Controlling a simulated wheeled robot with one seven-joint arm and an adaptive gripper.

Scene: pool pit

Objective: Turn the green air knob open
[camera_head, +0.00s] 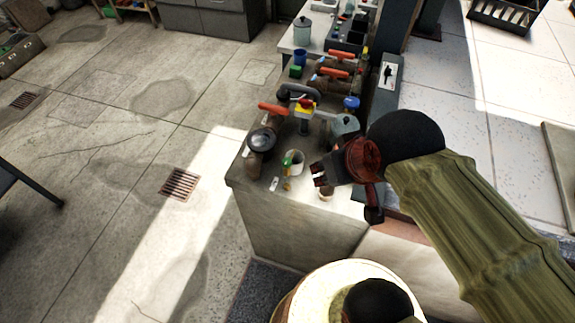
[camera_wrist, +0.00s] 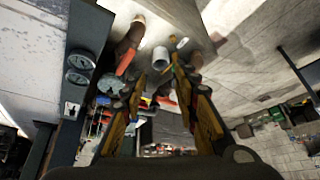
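A small green part (camera_head: 286,163), which looks like the air knob, shows at the near end of the counter. It sits against a short pale cylinder (camera_head: 295,158), with a little yellow piece below it. My gripper (camera_head: 318,174) is just to the right of it, apart from it, with fingers pointing left. In the wrist view my gripper (camera_wrist: 158,75) is open and empty. The pale cylinder (camera_wrist: 153,60) shows between and beyond the fingertips. The knob is too small to make out surely there, near the right finger.
A green block (camera_head: 298,71) stands farther back. The floor to the left is open.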

